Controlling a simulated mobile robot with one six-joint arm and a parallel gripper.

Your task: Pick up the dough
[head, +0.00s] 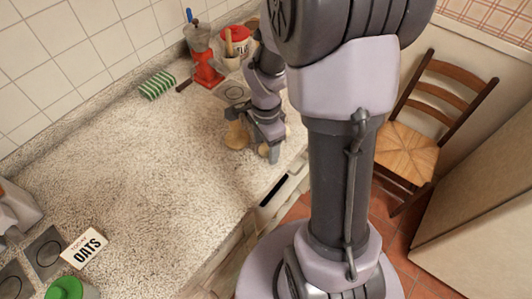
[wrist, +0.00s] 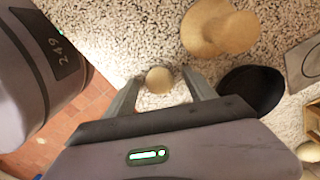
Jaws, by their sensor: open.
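A small round tan ball, which looks like the dough (wrist: 158,80), lies on the speckled counter (head: 130,140) close to its front edge. In the wrist view it sits between the tips of my gripper (wrist: 160,92), with a gap on both sides. My gripper also shows in the head view (head: 264,147), pointing down at the counter. Its fingers are apart and hold nothing. In the head view the fingers mostly hide the ball.
A larger tan two-part object (wrist: 218,30) stands just beyond; it also shows in the head view (head: 237,136). A black round thing (wrist: 252,90) is right of the fingers. The counter's middle is clear.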

